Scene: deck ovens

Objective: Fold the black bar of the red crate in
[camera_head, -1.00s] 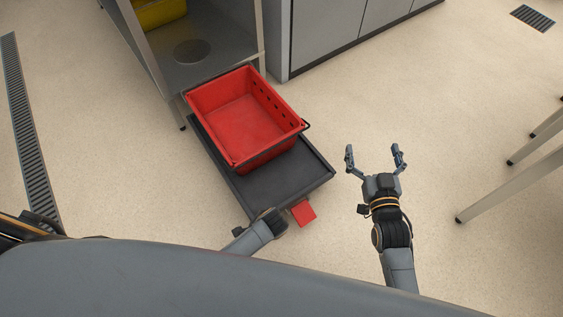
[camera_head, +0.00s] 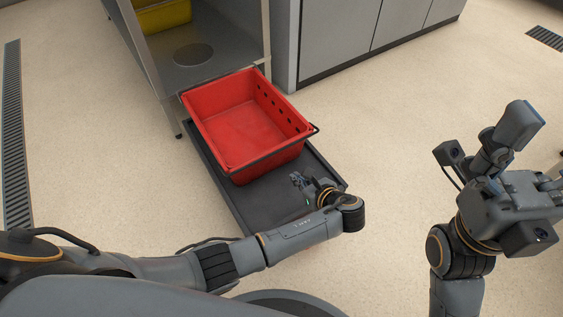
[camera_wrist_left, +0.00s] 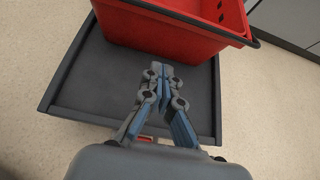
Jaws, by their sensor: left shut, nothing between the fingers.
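The red crate (camera_head: 268,164) sits on a dark tray (camera_head: 238,205), toward its far part. The crate's black bar (camera_head: 281,150) runs along the near rim and sticks out at the right corner. In the left wrist view the crate wall (camera_wrist_left: 165,35) is ahead of the fingers, with the bar (camera_wrist_left: 254,42) at the upper right. My left gripper (camera_head: 298,182) is shut and empty over the tray's near part, in front of the crate and apart from it; its fingertips (camera_wrist_left: 160,69) meet in the wrist view. My right gripper (camera_head: 522,155) is raised at the right, close to the camera, its finger opening unclear.
A metal rack (camera_head: 205,62) with a yellow crate (camera_head: 163,16) stands behind the red crate. Grey cabinets (camera_head: 345,35) stand at the upper right. Pale floor (camera_head: 390,125) is clear right of the tray. A floor drain (camera_head: 17,140) runs along the left.

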